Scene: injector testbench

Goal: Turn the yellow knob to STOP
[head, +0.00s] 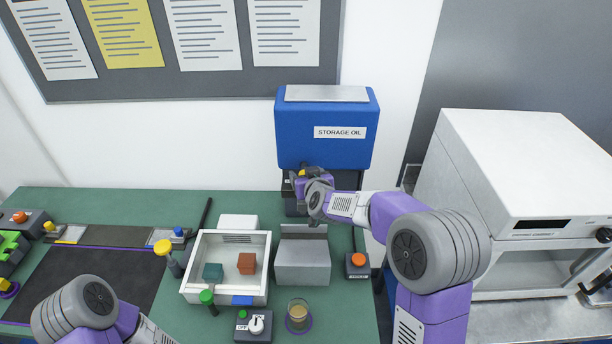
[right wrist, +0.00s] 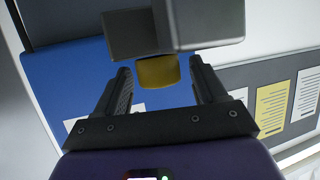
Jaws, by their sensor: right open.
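A yellow knob (right wrist: 158,72) sticks out from a dark grey block (right wrist: 170,28) in the right wrist view. My right gripper (right wrist: 160,85) is open, with one finger on each side of the knob and a gap visible on both sides. In the head view the right gripper (head: 302,180) is just below the blue STORAGE OIL tank (head: 325,150), and a bit of yellow (head: 303,171) shows there; my gripper and arm hide most of that spot. No STOP marking is readable. My left gripper is not in view; only my left arm shows, at lower left.
A white tray (head: 226,292) with a teal and a red-brown block stands on the green bench. A grey box (head: 302,262), an orange button box (head: 357,265), a cup (head: 297,314) and a white-knob box (head: 255,326) are nearby. A white machine (head: 520,170) stands at right.

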